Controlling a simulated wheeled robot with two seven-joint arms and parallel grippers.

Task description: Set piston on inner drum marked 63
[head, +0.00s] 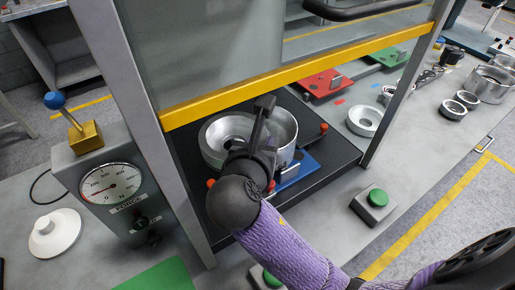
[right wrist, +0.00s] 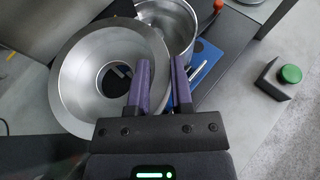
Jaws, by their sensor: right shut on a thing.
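The piston (head: 213,136) is a wide silvery metal dish with a hole in its middle. My right gripper (head: 263,108) is shut on its right rim; in the right wrist view one finger of the gripper (right wrist: 162,85) lies inside the piston (right wrist: 68,88) and one outside. The inner drum (head: 285,128) is an open metal cylinder on the black plate of the press, right of the piston. The drum (right wrist: 172,18) also shows in the right wrist view, partly behind the piston. The piston is beside the drum's opening, not over it. No number 63 is legible. My left gripper is out of view.
A yellow crossbar (head: 300,72) and grey posts frame the press opening. A blue fixture (head: 300,172) with red knobs sits by the drum. A force gauge (head: 112,183) stands left, a green button box (head: 375,203) right. Loose metal rings (head: 365,120) lie on the bench behind.

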